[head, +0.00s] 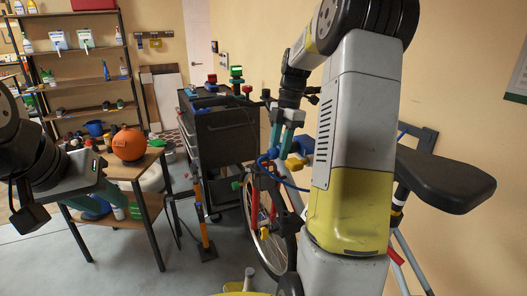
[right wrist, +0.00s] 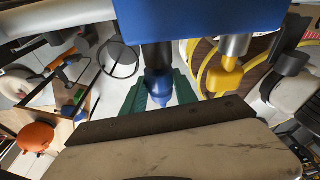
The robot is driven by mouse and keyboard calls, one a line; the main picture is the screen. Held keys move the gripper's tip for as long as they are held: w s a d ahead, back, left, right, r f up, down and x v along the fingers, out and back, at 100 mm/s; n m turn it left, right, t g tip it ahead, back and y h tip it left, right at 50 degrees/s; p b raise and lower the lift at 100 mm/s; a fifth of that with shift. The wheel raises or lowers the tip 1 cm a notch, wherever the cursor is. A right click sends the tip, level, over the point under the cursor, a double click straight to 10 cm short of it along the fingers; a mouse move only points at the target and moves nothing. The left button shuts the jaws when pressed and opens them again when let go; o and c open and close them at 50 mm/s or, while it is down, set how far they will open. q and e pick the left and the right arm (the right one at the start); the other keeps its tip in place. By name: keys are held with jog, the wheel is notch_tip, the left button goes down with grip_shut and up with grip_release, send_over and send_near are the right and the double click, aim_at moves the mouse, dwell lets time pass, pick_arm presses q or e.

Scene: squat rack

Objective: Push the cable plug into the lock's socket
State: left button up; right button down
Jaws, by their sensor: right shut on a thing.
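My right gripper (head: 281,140) hangs beside the bicycle, its teal fingers close around a blue plug (right wrist: 158,86). In the right wrist view the fingers (right wrist: 160,94) flank the plug. The plug lines up with a dark cylinder under a large blue block (right wrist: 200,16), which looks like the lock body; whether it sits inside the cylinder is hidden. A yellow piece (right wrist: 225,76) meets a silver cylinder on the same block. In the head view, the blue lock part (head: 304,146) is right of the fingers, and a blue cable (head: 292,186) loops below. My left gripper (head: 98,217) is open and empty.
The bicycle wheel (head: 268,236) stands below my right gripper. A black tool cart (head: 224,132) is behind it. An orange ball-like object (head: 129,144) sits on the small table near my left arm. A black padded seat (head: 445,180) is at right. Floor in the left foreground is clear.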

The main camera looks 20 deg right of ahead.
jog(key=shift+w+d+f, duration=0.1)
jog(key=shift+w+d, duration=0.05)
jog(key=c, duration=0.9)
grip_release()
jog(key=shift+w+d, duration=0.1)
jog(key=shift+w, duration=0.05)
jog(key=v, duration=0.7)
jog(key=shift+r, duration=0.35)
